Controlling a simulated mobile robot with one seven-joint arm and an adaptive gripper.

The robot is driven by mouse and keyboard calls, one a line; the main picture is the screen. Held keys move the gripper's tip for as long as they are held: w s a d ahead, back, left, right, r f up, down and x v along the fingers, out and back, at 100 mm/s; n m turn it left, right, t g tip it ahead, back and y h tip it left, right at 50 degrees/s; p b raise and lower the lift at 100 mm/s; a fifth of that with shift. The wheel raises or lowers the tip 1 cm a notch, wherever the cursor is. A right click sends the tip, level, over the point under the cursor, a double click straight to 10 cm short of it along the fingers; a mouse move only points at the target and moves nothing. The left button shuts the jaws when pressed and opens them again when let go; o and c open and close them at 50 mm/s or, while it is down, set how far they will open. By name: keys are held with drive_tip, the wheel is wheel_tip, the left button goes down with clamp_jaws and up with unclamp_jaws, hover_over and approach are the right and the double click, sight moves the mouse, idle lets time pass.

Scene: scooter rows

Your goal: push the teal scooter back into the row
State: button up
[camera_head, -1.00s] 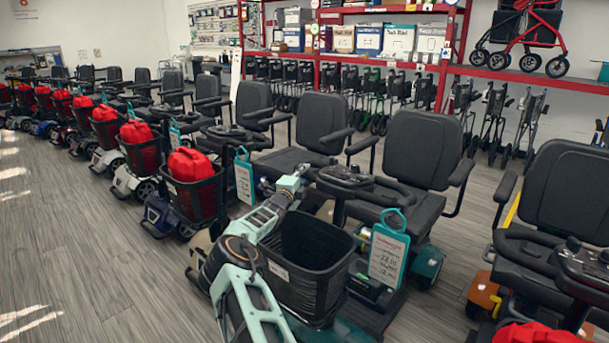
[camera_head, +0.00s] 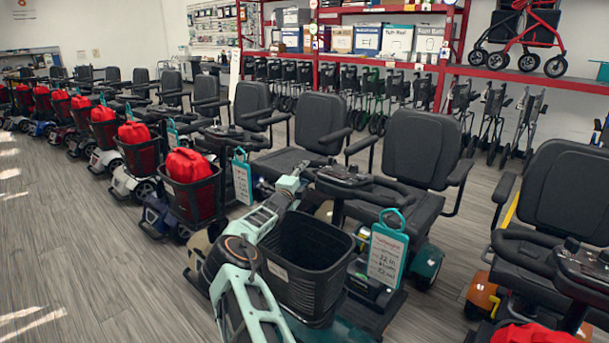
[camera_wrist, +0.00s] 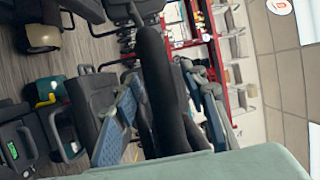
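The teal scooter stands in the front middle of the head view, with a teal rear fender (camera_head: 428,263), a black seat (camera_head: 421,148), a black front basket (camera_head: 305,262) and a teal price tag (camera_head: 388,254). My pale green arm reaches over its basket from below. My gripper (camera_head: 289,184) is at the basket's far left side, close to the tiller and handlebar (camera_head: 345,180). In the wrist view a black bar stands between the blue-grey finger parts (camera_wrist: 165,110). I cannot tell whether the fingers touch it or how far they are closed.
A row of scooters with red bags (camera_head: 187,166) runs to the far left. An orange scooter (camera_head: 484,295) stands close on the right. Red shelving (camera_head: 345,58) with folded walkers (camera_head: 375,98) lines the back. The grey floor (camera_head: 60,240) at the left is clear.

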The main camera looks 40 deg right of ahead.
drive_tip(key=shift+s+a+f, duration=0.1)
drive_tip(key=shift+s+a, duration=0.15)
drive_tip(key=shift+a, duration=0.45)
drive_tip(key=v, duration=1)
drive_tip(key=shift+s, duration=0.3)
drive_tip(key=shift+a, duration=0.1)
